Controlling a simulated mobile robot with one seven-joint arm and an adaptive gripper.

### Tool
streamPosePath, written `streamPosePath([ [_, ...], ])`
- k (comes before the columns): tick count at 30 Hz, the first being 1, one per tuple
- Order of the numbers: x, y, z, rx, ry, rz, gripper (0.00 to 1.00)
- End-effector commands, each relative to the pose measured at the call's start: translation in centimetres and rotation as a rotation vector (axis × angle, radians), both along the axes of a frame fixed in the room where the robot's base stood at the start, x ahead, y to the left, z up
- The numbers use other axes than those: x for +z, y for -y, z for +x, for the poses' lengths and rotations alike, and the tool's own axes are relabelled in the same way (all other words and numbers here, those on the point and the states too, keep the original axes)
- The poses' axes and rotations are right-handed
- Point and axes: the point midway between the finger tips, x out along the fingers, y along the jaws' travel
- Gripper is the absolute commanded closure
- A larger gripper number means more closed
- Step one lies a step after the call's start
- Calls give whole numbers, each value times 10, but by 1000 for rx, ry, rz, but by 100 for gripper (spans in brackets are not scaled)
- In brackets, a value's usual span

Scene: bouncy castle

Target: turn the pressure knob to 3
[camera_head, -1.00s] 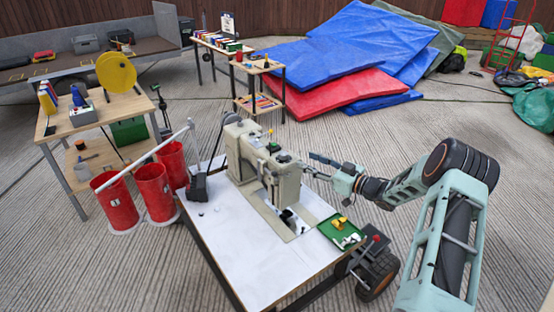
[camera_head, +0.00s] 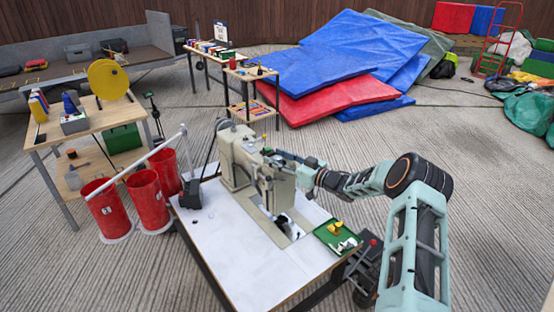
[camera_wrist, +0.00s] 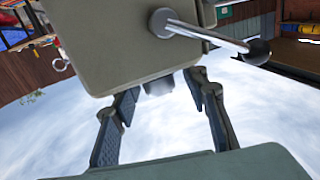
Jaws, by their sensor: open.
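The beige sewing machine (camera_head: 240,162) stands on a white-topped table. My gripper (camera_head: 282,158) is at the top of its head end, coming from the right. In the wrist view, the machine head (camera_wrist: 130,45) fills the upper middle. A small grey knob-like stub (camera_wrist: 157,86) sticks out from the head's edge, probably the pressure knob. My open gripper (camera_wrist: 165,110) has one finger on each side of the stub, with gaps visible. Any number or mark on the knob cannot be read. In the head view the knob is hidden or too small to make out.
A metal lever with a dark ball end (camera_wrist: 257,50) juts from the machine head near the right finger. A green tray (camera_head: 338,238) with small parts lies on the table's right side. Red buckets (camera_head: 146,200) stand to the left. The white tabletop (camera_head: 235,250) is mostly clear in front.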

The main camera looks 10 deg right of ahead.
Motion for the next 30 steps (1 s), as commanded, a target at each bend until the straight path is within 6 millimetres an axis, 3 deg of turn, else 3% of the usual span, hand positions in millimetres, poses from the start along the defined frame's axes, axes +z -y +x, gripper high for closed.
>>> streamPosePath([
  [6, 0, 0, 0, 0, 0, 0, 61],
  [17, 0, 0, 0, 0, 1, -1, 100],
  [30, 1, 0, -1, -73, -1, 1, 100],
])
